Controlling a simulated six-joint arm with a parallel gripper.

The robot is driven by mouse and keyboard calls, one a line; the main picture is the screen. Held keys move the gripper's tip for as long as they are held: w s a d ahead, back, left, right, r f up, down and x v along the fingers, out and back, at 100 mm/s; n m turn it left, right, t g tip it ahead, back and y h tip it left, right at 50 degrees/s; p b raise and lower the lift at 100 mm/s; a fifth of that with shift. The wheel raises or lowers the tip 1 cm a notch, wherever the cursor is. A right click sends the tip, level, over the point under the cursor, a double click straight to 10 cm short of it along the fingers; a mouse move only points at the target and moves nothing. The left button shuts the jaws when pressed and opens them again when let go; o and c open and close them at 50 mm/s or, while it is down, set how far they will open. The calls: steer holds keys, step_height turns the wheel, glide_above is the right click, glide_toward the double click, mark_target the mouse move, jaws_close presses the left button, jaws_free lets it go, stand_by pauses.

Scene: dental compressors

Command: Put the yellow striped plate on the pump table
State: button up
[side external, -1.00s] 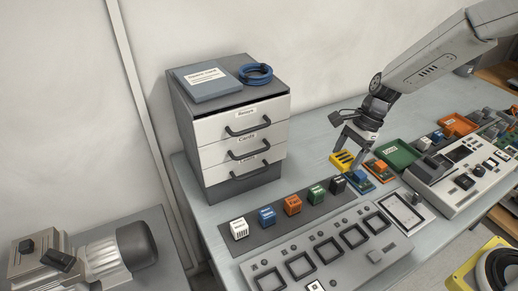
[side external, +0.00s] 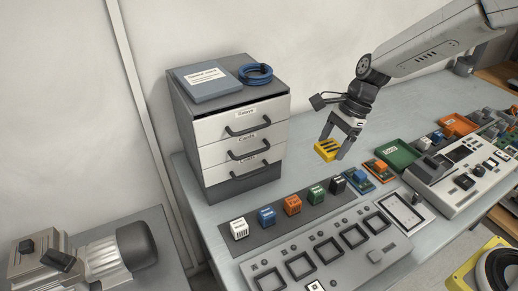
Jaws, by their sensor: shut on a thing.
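The yellow striped plate (side external: 327,150) is small and yellow with dark stripes. My gripper (side external: 333,150) is shut on it and holds it up above the workbench, to the right of the drawer cabinet. The plate is tilted in the view. A grey table (side external: 178,240) at the lower left bears a pump (side external: 110,255) with a ribbed metal body and a dark rounded end. I cannot tell for sure that this is the pump table.
A white drawer cabinet (side external: 240,135) stands at the back of the bench, with a blue coil (side external: 256,74) on top. A row of coloured blocks (side external: 292,205) stands on a dark strip in front. A green tray (side external: 398,152) and a panel with square frames (side external: 330,250) lie nearby.

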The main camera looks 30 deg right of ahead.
steer(key=s+a+m+t, duration=0.1)
steer(key=s+a, duration=0.2)
steer(key=a, duration=0.9)
steer(key=s+a+m, duration=0.2)
steer(key=s+a, duration=0.2)
steer(key=a, duration=0.7)
steer(key=s+a+m+t, duration=0.1)
steer(key=s+a, duration=0.2)
steer(key=a, duration=0.9)
step_height(320, 180, down, 14)
steer(key=shift+f+g, duration=0.25)
steer(key=shift+g, duration=0.05)
steer(key=shift+a, duration=0.1)
glide_toward(170, 290)
steer(key=shift+s+a+r, duration=0.1)
steer(key=shift+a, duration=0.4)
steer(key=shift+s+a+r, duration=0.1)
steer(key=shift+a, duration=0.4)
steer(key=shift+w+a+f, duration=0.4)
steer(key=shift+a+f, duration=0.05)
steer(key=shift+f, duration=0.2)
steer(key=shift+w+a+f, duration=0.4)
steer(key=shift+f, duration=0.25)
